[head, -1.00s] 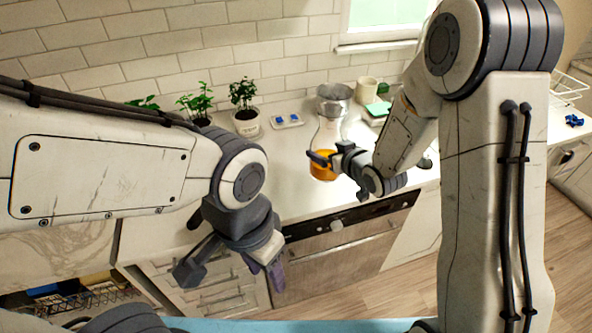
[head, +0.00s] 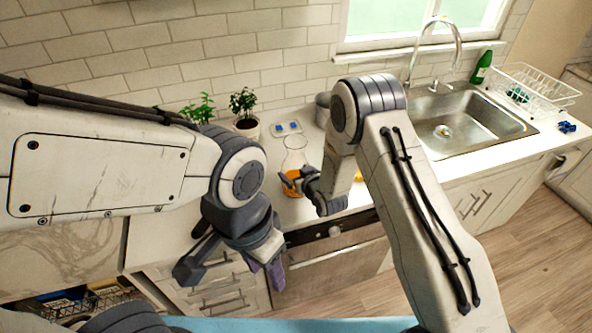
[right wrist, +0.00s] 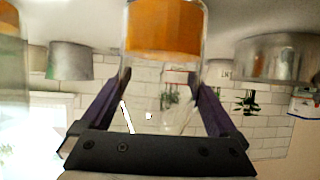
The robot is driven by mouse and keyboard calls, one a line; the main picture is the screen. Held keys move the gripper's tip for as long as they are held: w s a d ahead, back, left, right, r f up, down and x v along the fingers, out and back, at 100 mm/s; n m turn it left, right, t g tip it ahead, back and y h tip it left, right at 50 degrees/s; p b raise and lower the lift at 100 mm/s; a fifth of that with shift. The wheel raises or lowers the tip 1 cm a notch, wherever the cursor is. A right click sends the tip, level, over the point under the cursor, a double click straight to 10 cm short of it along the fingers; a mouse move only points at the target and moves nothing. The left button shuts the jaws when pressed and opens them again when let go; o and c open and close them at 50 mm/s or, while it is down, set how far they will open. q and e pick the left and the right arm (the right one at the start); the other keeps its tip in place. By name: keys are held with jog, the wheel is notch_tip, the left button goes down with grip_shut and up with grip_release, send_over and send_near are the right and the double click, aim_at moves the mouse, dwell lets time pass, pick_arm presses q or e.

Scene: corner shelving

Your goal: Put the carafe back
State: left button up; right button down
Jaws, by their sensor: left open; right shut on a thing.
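The carafe is clear glass with orange liquid in its lower part. In the head view the carafe (head: 294,160) is at the counter, left of the stove area's right end, partly covered by my right gripper (head: 298,182). In the right wrist view the carafe (right wrist: 163,28) is upside down in the picture, between the two fingers of my right gripper (right wrist: 160,95), which is shut on it. I cannot tell whether its base touches the counter. My left gripper (head: 228,275) is open and empty, hanging low in front of the drawers.
Potted plants (head: 245,126) and a small tray with blue items (head: 287,129) stand near the tiled wall. A grey pot (right wrist: 70,60) shows in the right wrist view. The sink (head: 470,120), dish rack (head: 530,90) and green bottle (head: 482,68) are at the right.

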dwell(0.3)
jog(key=shift+f, duration=0.15)
grip_release()
jog(key=shift+f, duration=0.1)
